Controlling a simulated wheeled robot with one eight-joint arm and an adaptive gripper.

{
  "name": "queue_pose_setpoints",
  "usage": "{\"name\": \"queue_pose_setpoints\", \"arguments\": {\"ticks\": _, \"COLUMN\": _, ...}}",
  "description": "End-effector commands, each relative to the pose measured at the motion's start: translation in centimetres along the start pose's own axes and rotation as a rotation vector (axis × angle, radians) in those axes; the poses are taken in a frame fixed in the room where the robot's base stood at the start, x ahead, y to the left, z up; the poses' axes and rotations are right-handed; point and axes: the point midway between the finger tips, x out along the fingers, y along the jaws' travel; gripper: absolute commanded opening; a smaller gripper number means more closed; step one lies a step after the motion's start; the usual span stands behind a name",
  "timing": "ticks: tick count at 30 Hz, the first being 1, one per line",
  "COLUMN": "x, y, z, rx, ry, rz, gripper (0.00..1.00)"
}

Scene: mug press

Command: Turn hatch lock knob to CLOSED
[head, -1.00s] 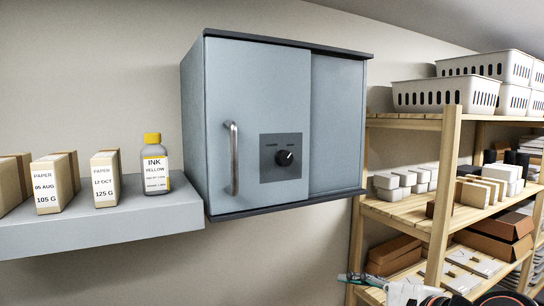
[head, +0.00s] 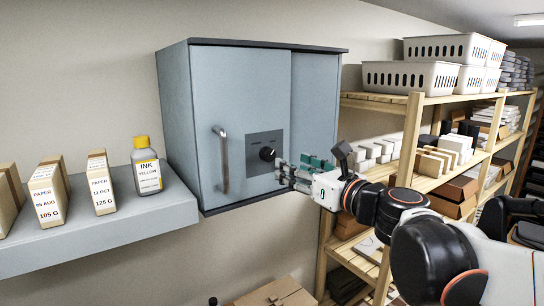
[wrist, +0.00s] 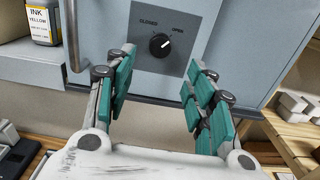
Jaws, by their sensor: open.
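The hatch lock knob (head: 267,153) is a round black dial on a dark square plate (head: 258,169) on the blue-grey cabinet's front. In the wrist view the knob (wrist: 160,45) sits under the words CLOSED at left and OPEN at right. Its white mark points up and right, toward OPEN. My gripper (head: 287,172) is in front of the cabinet, just right of and slightly below the knob in the head view. In the wrist view its green-padded fingers (wrist: 157,75) are spread wide and empty, with the knob beyond them, apparently untouched.
A vertical bar handle (head: 222,160) stands out left of the plate. A grey wall shelf (head: 90,235) at left holds an ink bottle (head: 146,166) and paper boxes. A wooden rack (head: 408,150) with white baskets and boxes stands at right, behind my arm.

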Motion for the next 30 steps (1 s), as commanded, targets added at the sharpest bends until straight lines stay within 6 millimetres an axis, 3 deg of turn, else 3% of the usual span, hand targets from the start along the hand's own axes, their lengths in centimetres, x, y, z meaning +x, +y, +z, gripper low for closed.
{"name": "queue_pose_setpoints", "arguments": {"ticks": 9, "x": 5.6, "y": 0.0, "z": 0.1, "rx": -0.001, "ry": 0.001, "rz": 0.002, "gripper": 0.49}}
{"name": "queue_pose_setpoints", "arguments": {"ticks": 15, "x": 8.1, "y": 0.0, "z": 0.1, "rx": -0.002, "ry": 0.001, "rz": 0.001, "gripper": 0.49}}
{"name": "queue_pose_setpoints", "arguments": {"ticks": 21, "x": 9.2, "y": 0.0, "z": 0.0, "rx": -0.002, "ry": 0.001, "rz": 0.0, "gripper": 0.49}}
{"name": "queue_pose_setpoints", "arguments": {"ticks": 30, "x": 9.4, "y": 0.0, "z": 0.0, "rx": -0.002, "ry": 0.001, "rz": 0.0, "gripper": 0.47}}
